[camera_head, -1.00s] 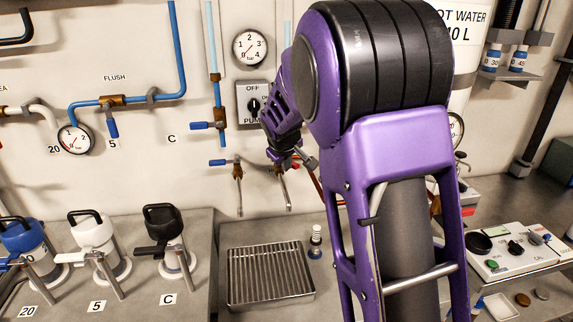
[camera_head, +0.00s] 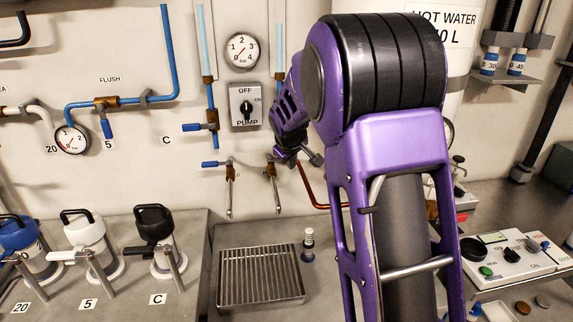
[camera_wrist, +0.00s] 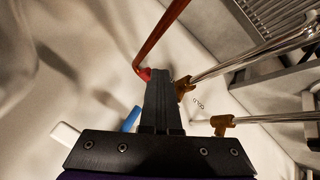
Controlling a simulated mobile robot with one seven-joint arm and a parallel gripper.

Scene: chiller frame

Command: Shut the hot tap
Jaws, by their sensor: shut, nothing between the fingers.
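The hot tap is the right-hand of two brass taps on the back wall. Its body (camera_head: 271,170) shows in the head view just left of my gripper (camera_head: 286,156), with its metal spout hanging down. In the wrist view its brass body (camera_wrist: 184,86) is just right of my fingers. A red part (camera_wrist: 144,74), seemingly its handle, shows at the fingertips beside the copper pipe, partly hidden by them. I cannot tell whether they touch. My gripper (camera_wrist: 159,77) is shut and empty. How far the tap is turned is not clear.
The neighbouring tap has a blue handle (camera_head: 210,164). A copper pipe (camera_head: 311,187) runs just right of my gripper. The pump switch (camera_head: 245,103) and a gauge (camera_head: 242,50) are above. A slotted drain tray (camera_head: 261,276) lies below.

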